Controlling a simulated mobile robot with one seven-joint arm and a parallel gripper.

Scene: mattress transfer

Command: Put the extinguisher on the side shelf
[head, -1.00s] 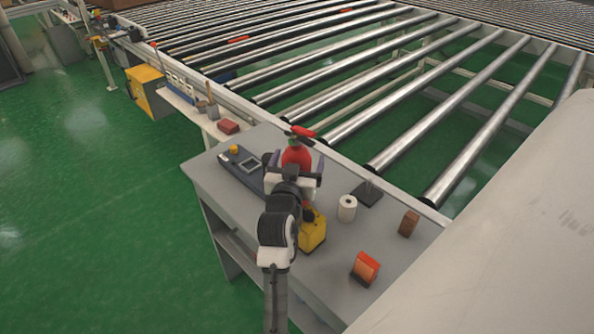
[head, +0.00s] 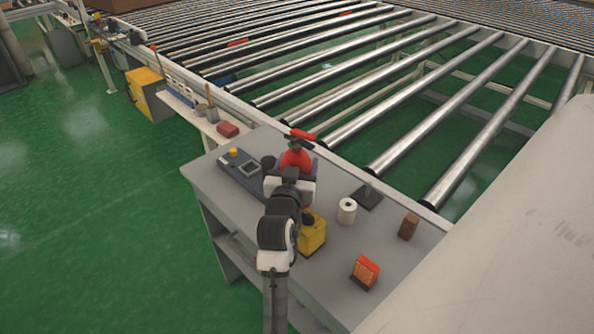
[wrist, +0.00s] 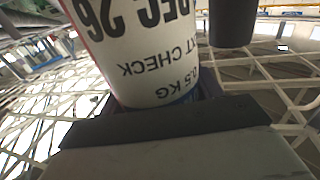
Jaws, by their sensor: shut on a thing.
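The red extinguisher (head: 297,160) is in my gripper (head: 292,178) above the grey table, seen from behind in the head view. Its black-and-red valve head points up, and it looks roughly upright. In the wrist view its white label (wrist: 150,50) fills the upper middle, with the printed words upside down. A dark cylindrical part (wrist: 232,22) hangs beside it. The fingers are mostly hidden behind my wrist. The side shelf is probably the narrow light ledge (head: 207,128) beyond the table's far left corner, along the conveyor.
The table (head: 330,265) holds a control panel (head: 240,172), a dark cup, a yellow box (head: 312,238), a paper roll (head: 347,210), a brown block (head: 409,227) and an orange item (head: 365,272). A red block (head: 228,129) and small containers occupy the ledge. Rollers run behind.

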